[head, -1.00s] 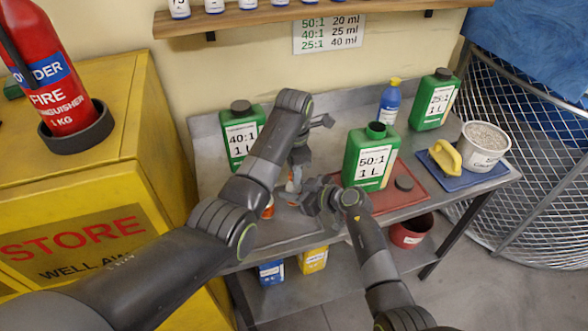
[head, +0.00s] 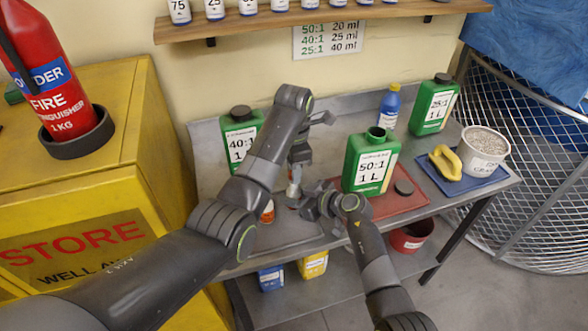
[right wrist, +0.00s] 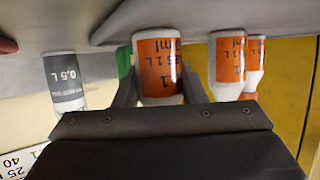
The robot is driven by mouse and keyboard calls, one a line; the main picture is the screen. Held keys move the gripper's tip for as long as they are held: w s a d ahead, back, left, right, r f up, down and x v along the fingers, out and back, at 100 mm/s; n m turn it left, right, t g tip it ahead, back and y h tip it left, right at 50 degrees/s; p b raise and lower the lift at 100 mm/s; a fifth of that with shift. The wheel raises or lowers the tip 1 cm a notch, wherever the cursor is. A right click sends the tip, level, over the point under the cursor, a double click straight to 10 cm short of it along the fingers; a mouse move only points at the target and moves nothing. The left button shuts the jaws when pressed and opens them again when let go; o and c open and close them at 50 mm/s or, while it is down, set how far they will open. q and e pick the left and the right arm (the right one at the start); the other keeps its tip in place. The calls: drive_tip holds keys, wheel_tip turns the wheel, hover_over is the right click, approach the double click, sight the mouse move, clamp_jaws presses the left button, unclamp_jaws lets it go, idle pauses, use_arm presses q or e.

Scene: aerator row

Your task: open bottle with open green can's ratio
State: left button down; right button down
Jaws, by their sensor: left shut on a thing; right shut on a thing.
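Green cans marked 40:1 (head: 240,135) and 25:1 (head: 435,105) are capped. A small white bottle (head: 293,189) stands on the bench under my left gripper (head: 297,172), which points down and is shut at its top. My right gripper (head: 310,205) is shut on its side. In the right wrist view, that orange-labelled bottle (right wrist: 158,68) is between the fingers, upside down in the picture; its top is hidden and its label only partly readable.
Other orange-labelled bottles (right wrist: 229,65) and a grey-labelled 0.5 L bottle (right wrist: 64,80) stand close by. A ratio sign (head: 328,38) hangs under the bottle shelf (head: 330,22).

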use_arm(q)
drive_tip(key=shift+r, duration=0.1)
drive_tip(key=shift+r, duration=1.95)
use_arm(e)
drive_tip(key=c, duration=0.8)
unclamp_jaws()
drive_tip(key=shift+c, duration=0.2)
drive_tip(key=shift+d, duration=0.1)
